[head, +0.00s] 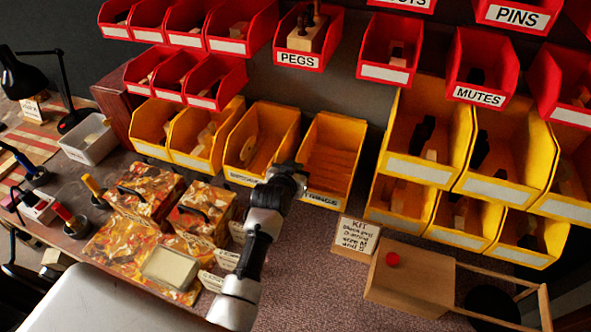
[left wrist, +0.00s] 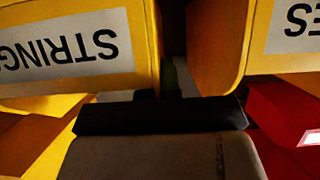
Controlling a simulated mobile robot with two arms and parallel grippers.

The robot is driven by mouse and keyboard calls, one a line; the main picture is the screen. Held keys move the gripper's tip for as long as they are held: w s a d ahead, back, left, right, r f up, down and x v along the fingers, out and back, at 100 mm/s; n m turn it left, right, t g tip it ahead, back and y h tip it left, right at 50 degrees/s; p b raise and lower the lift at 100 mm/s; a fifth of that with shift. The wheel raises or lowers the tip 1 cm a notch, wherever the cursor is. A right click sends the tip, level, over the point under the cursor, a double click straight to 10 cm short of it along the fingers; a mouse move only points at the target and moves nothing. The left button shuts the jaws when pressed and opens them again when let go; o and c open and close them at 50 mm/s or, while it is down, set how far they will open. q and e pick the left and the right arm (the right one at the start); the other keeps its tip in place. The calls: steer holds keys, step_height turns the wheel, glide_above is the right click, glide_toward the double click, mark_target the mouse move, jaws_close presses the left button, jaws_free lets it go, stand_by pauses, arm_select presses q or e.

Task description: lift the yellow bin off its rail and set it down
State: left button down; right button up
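Several yellow bins hang in a row on the back wall. The yellow bin labelled STRINGS (head: 333,150) is near the middle, its label partly covered by my gripper. Another yellow bin (head: 262,140) hangs to its left, its label mostly hidden. My left gripper (head: 296,172) is at the front lower edges of these two bins, by the gap between them. In the left wrist view, the STRINGS bin (left wrist: 85,50) is upside down at left and a bin with a label ending in ES (left wrist: 225,45) is at right. The fingertips are too dark to read. My right gripper is not in view.
Red bins, including PEGS (head: 305,45) and MUTES (head: 482,75), hang above. A KIT card (head: 355,238) and a wooden box (head: 410,280) stand at right. Patterned boxes (head: 145,190) and a white tray (head: 90,140) are at left. The bench surface (head: 310,270) is bare at centre.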

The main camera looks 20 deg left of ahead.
arm_select(q)
steer(key=shift+r+p, duration=0.35)
steer(key=shift+r, duration=0.1)
steer(key=shift+s+p, duration=0.25)
steer(key=shift+p, duration=0.05)
stand_by(0.8)
steer(key=shift+s+f+p, duration=0.25)
steer(key=shift+s+p, duration=0.4)
steer(key=shift+s, duration=0.15)
steer(key=shift+s+p, duration=0.35)
steer(key=shift+s, duration=0.15)
stand_by(0.6)
steer(key=s+p, duration=0.8)
steer(key=s, duration=0.9)
steer(key=shift+r, duration=0.25)
stand_by(1.0)
steer(key=shift+w, duration=0.1)
stand_by(0.4)
